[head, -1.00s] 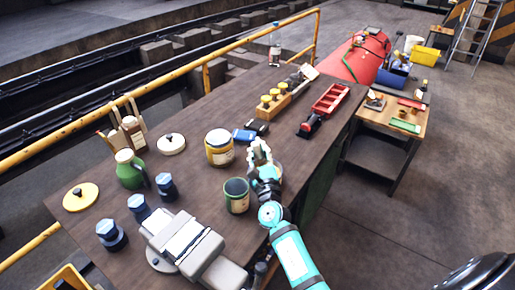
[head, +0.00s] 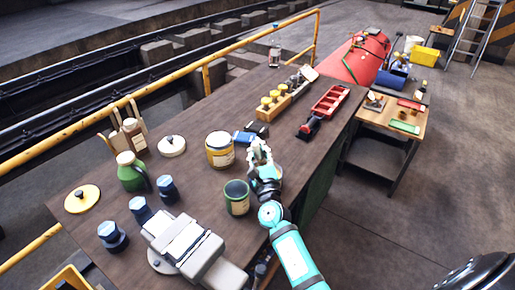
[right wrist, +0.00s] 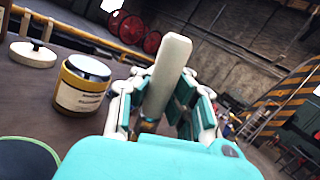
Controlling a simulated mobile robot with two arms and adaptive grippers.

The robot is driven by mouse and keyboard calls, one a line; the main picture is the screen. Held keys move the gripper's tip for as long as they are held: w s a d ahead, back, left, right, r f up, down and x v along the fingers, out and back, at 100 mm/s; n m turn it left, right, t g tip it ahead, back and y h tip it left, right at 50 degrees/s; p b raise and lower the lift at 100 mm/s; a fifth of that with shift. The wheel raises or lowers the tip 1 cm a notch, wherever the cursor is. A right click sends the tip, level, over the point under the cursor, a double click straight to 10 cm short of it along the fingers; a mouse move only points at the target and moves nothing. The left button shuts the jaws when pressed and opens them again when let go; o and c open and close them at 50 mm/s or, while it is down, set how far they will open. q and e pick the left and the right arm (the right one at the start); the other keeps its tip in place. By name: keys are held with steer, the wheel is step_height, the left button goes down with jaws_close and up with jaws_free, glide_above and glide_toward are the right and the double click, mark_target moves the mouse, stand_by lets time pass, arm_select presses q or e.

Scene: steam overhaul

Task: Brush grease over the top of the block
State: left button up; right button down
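My right gripper (head: 259,150) is over the right edge of the bench in the head view. In the right wrist view, the fingers of this gripper (right wrist: 163,97) close around a pale, flat bar (right wrist: 168,65) that looks like a brush handle; its bristles cannot be made out. A pale grey block (head: 186,238) sits in the vise (head: 220,272) at the near end of the bench. An open green tin (head: 237,199) stands just left of my right arm. A yellow labelled jar (head: 219,150) stands behind it and also shows in the right wrist view (right wrist: 82,84). My left gripper is not in view.
A white lid (head: 172,146) and a yellow lid (head: 82,199) lie flat. A wooden rack (head: 271,107) and red tray (head: 330,100) are farther back.

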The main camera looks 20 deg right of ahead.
steer(key=shift+r+p, duration=2.4)
steer(key=shift+r, duration=0.55)
steer(key=shift+f, duration=0.15)
